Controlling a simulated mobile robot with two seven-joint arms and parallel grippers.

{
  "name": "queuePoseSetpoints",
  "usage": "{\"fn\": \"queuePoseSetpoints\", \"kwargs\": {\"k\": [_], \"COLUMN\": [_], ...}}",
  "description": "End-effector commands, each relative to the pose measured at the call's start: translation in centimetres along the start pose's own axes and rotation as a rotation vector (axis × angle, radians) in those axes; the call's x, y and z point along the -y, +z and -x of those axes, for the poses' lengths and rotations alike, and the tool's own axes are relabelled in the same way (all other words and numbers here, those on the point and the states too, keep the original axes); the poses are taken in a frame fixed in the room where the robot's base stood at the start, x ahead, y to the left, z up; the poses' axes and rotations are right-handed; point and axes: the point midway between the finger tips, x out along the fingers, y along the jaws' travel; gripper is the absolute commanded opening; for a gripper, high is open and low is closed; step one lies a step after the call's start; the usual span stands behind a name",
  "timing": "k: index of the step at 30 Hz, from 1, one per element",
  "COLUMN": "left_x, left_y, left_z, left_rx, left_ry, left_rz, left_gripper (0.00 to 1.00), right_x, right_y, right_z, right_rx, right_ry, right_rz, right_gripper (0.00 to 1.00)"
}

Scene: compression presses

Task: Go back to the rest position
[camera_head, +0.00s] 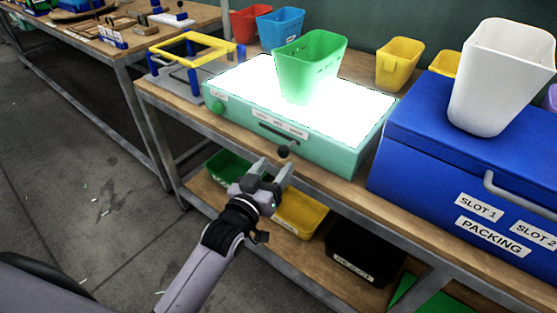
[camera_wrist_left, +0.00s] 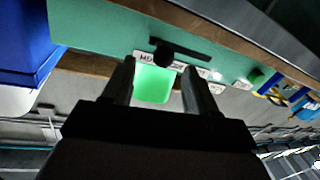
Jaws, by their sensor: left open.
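My left gripper (camera_head: 272,172) is open and empty in the head view. It is in front of the teal light box (camera_head: 345,150), near the black knob (camera_head: 283,152) on its front. In the left wrist view the two fingers (camera_wrist_left: 158,85) are spread apart, with the knob (camera_wrist_left: 163,54) and the teal front panel (camera_wrist_left: 95,22) beyond their tips. Whether a finger touches the knob cannot be told. A green bin (camera_head: 310,68) stands upright on the lit white top of the box. My right gripper is not in view.
A blue packing box (camera_head: 430,150) with a white bin (camera_head: 500,80) on it stands at the right. A yellow frame (camera_head: 195,50) is at the left. Red (camera_head: 250,23), blue (camera_head: 280,28) and yellow (camera_head: 398,63) bins are behind. The lower shelf holds more bins. Open floor (camera_head: 85,170) lies left.

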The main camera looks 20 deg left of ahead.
Motion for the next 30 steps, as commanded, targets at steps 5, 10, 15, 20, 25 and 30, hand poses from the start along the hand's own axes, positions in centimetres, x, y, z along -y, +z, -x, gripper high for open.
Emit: {"fn": "queuePoseSetpoints", "kwargs": {"k": [5, 10, 15, 20, 25, 30], "left_x": [0.0, 0.0, 0.0, 0.2, 1.5, 2.9], "left_y": [0.0, 0.0, 0.0, 0.5, 4.0, 8.5], "left_z": [0.5, 0.5, 0.5, 1.0, 5.4, 13.0], "left_rx": [0.0, 0.0, 0.0, 0.018, 0.149, 0.357], "left_ry": [0.001, 0.0, 0.0, -0.005, -0.036, -0.061], "left_rz": [0.0, 0.0, 0.0, -0.004, -0.043, -0.107], "left_gripper": [0.58, 0.58, 0.58, 0.58, 0.58, 0.58], "right_x": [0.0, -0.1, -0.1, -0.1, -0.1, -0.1], "right_y": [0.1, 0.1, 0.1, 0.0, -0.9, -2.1], "right_z": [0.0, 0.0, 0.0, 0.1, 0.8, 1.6], "right_rx": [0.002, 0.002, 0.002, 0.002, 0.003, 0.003], "right_ry": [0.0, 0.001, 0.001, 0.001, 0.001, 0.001], "right_rz": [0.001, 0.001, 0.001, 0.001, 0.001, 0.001], "right_gripper": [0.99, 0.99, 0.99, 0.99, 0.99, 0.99]}}
